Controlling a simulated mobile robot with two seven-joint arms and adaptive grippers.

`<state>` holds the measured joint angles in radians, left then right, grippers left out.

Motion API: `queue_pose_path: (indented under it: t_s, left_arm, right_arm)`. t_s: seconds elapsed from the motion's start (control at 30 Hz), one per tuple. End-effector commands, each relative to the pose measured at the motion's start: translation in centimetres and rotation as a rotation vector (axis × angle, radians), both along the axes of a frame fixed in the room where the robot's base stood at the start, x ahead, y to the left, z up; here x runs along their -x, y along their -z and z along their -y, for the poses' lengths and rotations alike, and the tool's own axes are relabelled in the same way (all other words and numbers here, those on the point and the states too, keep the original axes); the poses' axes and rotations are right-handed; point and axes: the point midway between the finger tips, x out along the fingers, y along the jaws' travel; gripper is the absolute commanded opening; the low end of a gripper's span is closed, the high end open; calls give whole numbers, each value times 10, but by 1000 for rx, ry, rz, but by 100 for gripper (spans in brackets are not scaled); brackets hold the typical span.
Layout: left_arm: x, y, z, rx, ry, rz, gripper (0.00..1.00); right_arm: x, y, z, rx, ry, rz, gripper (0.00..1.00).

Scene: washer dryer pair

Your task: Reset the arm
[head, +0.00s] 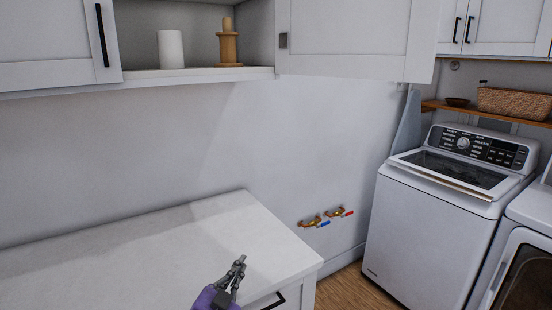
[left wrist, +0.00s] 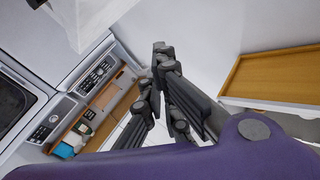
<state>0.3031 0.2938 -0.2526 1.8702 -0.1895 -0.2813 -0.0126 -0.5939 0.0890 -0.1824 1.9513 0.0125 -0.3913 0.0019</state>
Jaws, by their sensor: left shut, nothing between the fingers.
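My left gripper (head: 240,263) shows at the bottom middle of the head view, with a purple wrist behind it. It appears in front of the white countertop (head: 130,255), close to its front edge. Its dark fingers are shut with nothing between them. In the left wrist view the gripper (left wrist: 156,60) fills the middle, in front of a pale wall. My right gripper is in neither view.
An open upper cabinet (head: 200,74) holds a white cylinder (head: 171,50) and a wooden stand (head: 228,48); its door (head: 350,35) swings out. A white washer (head: 420,230) stands right, below a wooden shelf with a basket (head: 513,102). Pipe valves (head: 312,222) project from the wall.

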Motion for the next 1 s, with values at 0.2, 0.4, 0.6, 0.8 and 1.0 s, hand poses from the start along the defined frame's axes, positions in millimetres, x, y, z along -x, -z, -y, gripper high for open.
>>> queue_pose_path:
  t_s: [0.2, 0.4, 0.6, 0.8, 1.0]
  left_arm:
    - [100, 137, -40, 166, -120, -345, 0]
    - [219, 231, -69, 281, -249, -605, 0]
    - [333, 287, -92, 323, -372, -785, 0]
    - [392, 309, -100, 325, -426, -873, 0]
    - [400, 312, -101, 322, -432, -885, 0]
  right_arm:
    - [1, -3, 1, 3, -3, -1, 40]
    - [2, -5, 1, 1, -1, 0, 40]
    - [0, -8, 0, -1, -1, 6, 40]
    - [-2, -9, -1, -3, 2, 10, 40]
    - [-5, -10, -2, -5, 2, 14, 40]
